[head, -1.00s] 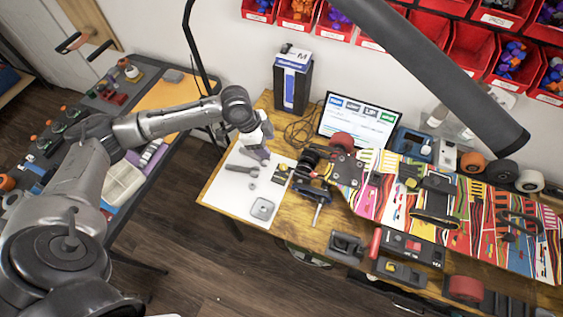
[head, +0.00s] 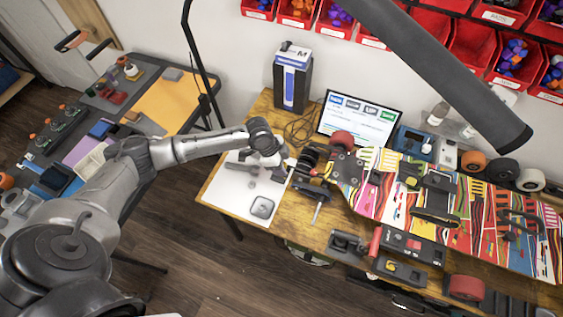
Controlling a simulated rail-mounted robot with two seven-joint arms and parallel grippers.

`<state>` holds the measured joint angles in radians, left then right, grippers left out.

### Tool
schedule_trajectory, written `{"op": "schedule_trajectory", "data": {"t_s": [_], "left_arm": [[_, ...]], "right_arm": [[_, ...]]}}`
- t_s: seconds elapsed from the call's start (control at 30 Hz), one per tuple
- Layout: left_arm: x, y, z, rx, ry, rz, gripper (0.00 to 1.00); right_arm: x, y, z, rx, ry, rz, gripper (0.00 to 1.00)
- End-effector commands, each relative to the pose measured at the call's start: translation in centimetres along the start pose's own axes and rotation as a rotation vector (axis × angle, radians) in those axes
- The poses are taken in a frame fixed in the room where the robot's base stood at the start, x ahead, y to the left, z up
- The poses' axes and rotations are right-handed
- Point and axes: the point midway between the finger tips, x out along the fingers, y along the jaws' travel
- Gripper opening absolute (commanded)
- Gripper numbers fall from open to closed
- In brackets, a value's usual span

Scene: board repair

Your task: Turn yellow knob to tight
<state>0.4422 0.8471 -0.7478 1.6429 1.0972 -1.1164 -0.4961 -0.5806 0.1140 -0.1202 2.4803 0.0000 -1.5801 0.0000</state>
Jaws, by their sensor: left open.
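A small yellow knob-like part (head: 411,182) shows on top of the colourful skateboard deck (head: 465,220). Another small yellow part (head: 390,266) sits on a grey block at the bench's front edge; I cannot tell which is the yellow knob. My left gripper (head: 284,162) is open above the white mat's right edge, just left of the truck and wheels (head: 312,160) at the deck's left end. It is well left of both yellow parts. Its fingertips are small and partly unclear against the dark parts. My right gripper is not in view.
Tools lie on the white mat (head: 225,200). A thick dark tube (head: 430,65) crosses the upper right. Red bins (head: 470,45) hang on the wall. Loose wheels (head: 500,168) line the back.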

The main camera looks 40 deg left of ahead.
Motion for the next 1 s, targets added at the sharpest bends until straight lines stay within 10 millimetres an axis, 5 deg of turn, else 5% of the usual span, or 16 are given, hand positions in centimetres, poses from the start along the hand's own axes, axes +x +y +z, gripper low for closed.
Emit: {"op": "schedule_trajectory", "data": {"t_s": [0.23, 0.73, 1.0], "left_arm": [[0.0, 0.0, 0.0, 0.0, 0.0, 0.0, 0.53], [0.0, 0.0, 0.0, 0.0, 0.0, 0.001, 0.05], [-0.3, 0.1, -0.2, -0.041, -0.001, -0.014, 0.05]], "right_arm": [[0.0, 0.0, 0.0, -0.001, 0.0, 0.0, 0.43], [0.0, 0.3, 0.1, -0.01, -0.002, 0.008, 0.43], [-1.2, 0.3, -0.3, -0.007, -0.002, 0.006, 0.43]]}}
